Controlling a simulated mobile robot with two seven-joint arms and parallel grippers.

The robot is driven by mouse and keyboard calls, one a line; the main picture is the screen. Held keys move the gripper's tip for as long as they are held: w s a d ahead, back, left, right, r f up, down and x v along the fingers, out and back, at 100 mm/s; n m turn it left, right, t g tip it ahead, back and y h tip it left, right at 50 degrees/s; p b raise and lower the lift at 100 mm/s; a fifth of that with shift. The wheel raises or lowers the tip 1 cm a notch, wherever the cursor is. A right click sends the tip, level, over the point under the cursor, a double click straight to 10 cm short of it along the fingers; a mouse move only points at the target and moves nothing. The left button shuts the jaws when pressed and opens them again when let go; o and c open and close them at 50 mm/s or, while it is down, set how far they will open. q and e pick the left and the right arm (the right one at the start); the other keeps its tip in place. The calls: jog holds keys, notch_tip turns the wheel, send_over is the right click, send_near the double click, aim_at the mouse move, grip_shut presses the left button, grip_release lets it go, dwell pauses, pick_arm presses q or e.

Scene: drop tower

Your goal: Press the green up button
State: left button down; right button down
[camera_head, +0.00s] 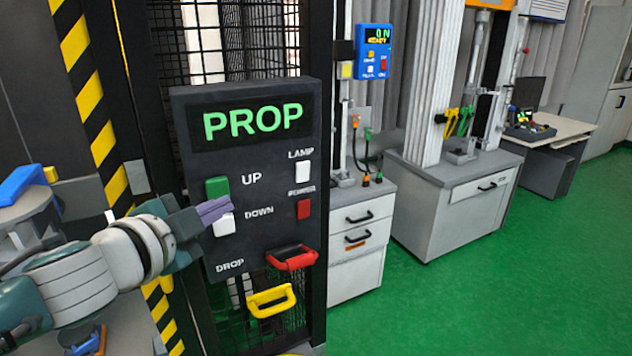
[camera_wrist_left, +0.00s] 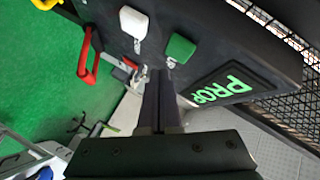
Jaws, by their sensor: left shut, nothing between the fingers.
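A dark control panel (camera_head: 262,230) with a lit PROP display (camera_head: 253,122) faces me in the head view. The green up button (camera_head: 217,187) is at its left, above the white down button (camera_head: 224,224). My left gripper (camera_head: 215,210) is shut and empty, its fingertips at the panel's left side, between the two buttons in the picture and just below the green one. In the left wrist view the shut fingers (camera_wrist_left: 160,80) point toward the panel, with the green button (camera_wrist_left: 180,48) and white button (camera_wrist_left: 133,21) past the tips. I see no clear contact. My right gripper is not in view.
A white lamp button (camera_head: 302,172) and a red power button (camera_head: 303,209) are at the panel's right. A red handle (camera_head: 291,260) and a yellow handle (camera_head: 271,301) stick out lower down. Wire mesh stands behind the panel. Green floor (camera_head: 480,290) is free at the right.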

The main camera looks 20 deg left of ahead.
aim_at(226, 193)
pick_arm(q)
jog(key=shift+w+a, duration=0.35)
jog(key=shift+a, duration=0.15)
dwell(1.8)
jog(key=shift+w+a, duration=0.3)
jog(key=shift+w+a, duration=0.3)
jog(key=shift+a, duration=0.1)
dwell(0.8)
jog(key=shift+s+d, duration=0.6)
jog(key=shift+d, duration=0.1)
jog(key=shift+s+d+p, duration=0.4)
jog(key=shift+s+d, duration=1.25)
jog(key=shift+d, duration=0.25)
